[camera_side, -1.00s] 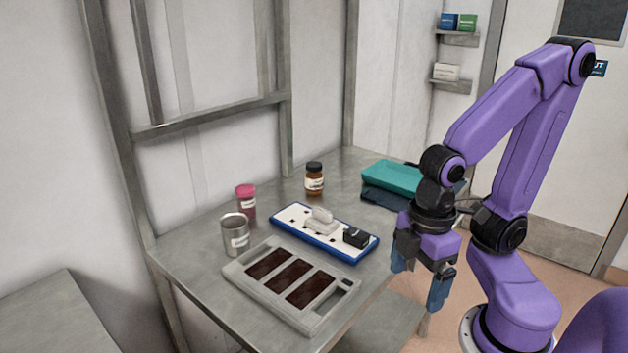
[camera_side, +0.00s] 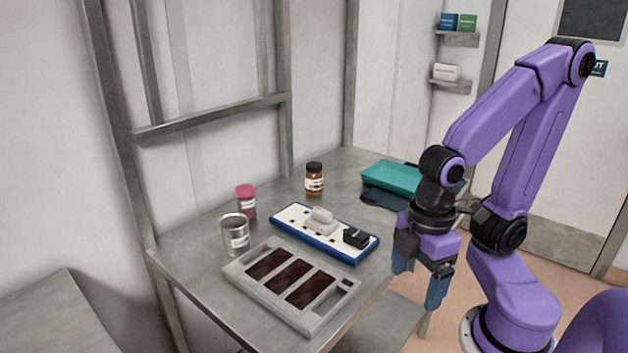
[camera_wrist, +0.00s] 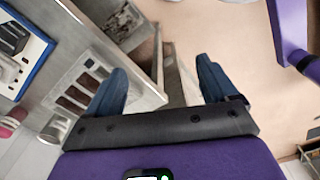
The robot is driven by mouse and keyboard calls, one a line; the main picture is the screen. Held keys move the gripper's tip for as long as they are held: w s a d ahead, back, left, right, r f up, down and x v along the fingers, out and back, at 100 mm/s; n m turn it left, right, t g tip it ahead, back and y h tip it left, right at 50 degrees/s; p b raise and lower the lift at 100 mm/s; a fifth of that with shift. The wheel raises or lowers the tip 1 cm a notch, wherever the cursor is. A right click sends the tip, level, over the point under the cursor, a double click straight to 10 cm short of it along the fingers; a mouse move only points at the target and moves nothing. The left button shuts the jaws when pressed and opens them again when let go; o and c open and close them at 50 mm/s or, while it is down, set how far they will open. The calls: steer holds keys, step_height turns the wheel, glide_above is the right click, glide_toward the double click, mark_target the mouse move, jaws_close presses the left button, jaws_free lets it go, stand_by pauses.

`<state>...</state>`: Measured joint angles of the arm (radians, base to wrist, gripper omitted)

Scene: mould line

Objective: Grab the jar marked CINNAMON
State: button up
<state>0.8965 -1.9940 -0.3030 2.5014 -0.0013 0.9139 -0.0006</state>
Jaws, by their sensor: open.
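An amber jar with a black lid (camera_side: 314,180) stands upright at the back of the steel table. A jar with a pink lid (camera_side: 246,202) stands to its left, behind a metal cup (camera_side: 235,236). Each bears a pale label, but the lettering is too small to read, so I cannot tell which is marked CINNAMON. My gripper (camera_side: 417,277) is open and empty off the table's right front edge, apart from all of these. In the wrist view its blue fingers (camera_wrist: 162,80) are spread with nothing between them; the pink lid (camera_wrist: 8,125) shows at the left edge.
A grey mould tray (camera_side: 240,274) with three dark-filled cavities lies at the table's front. Behind it is a blue-edged white board (camera_side: 292,216) holding a pale piece (camera_side: 320,219) and a black block (camera_side: 356,237). A teal tray (camera_side: 392,177) lies at the back right.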

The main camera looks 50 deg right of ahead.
steer(key=w+d+n+t+h, duration=0.2)
steer(key=w+d+t+h, duration=0.15)
steer(key=w, duration=1.05)
steer(key=n+t+h, duration=0.4)
steer(key=n+h, duration=0.4)
steer(key=n, duration=0.2)
glide_toward(315, 168)
steer(key=shift+g, duration=0.25)
steer(key=x, duration=1.4)
steer(key=shift+w+d+f, duration=0.1)
steer(key=shift+w, duration=0.45)
steer(key=c, duration=1.3)
